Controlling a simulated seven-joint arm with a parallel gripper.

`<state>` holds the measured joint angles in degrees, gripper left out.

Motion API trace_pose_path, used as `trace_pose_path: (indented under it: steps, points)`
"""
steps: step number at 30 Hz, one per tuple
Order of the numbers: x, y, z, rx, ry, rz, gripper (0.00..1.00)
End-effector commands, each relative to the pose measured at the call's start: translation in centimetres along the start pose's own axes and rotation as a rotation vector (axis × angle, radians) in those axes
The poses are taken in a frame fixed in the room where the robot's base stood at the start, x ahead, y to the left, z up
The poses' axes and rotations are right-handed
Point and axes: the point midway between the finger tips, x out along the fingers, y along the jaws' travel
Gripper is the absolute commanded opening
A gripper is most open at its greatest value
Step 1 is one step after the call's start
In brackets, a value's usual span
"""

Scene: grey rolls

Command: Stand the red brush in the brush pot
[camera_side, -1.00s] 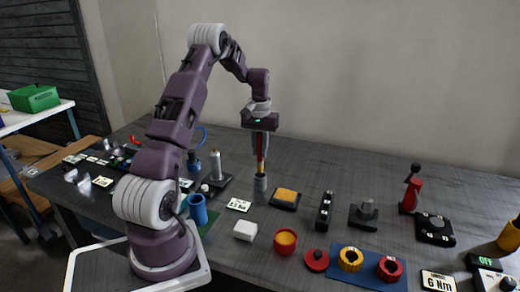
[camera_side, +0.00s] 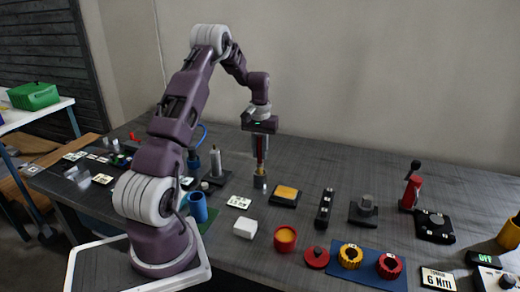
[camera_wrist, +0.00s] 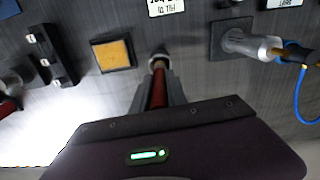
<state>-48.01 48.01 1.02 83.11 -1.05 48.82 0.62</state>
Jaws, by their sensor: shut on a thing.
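My gripper (camera_side: 260,145) is shut on the red brush (camera_side: 260,152) and holds it upright, with its lower end down.
A yellow-topped black pad (camera_side: 286,191) lies to the right of the pot and a white label (camera_side: 239,202) in front. A silver cylinder on a dark base (camera_side: 216,163) stands to the left, with a blue cup (camera_side: 198,208) nearer. The table behind the pot is clear.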

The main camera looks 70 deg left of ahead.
Motion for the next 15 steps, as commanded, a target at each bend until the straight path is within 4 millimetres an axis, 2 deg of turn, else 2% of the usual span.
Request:
trace_pose_path:
  steps: [15]
  points:
    - [1.6,0.0,0.0,0.000,0.000,0.000,0.00]
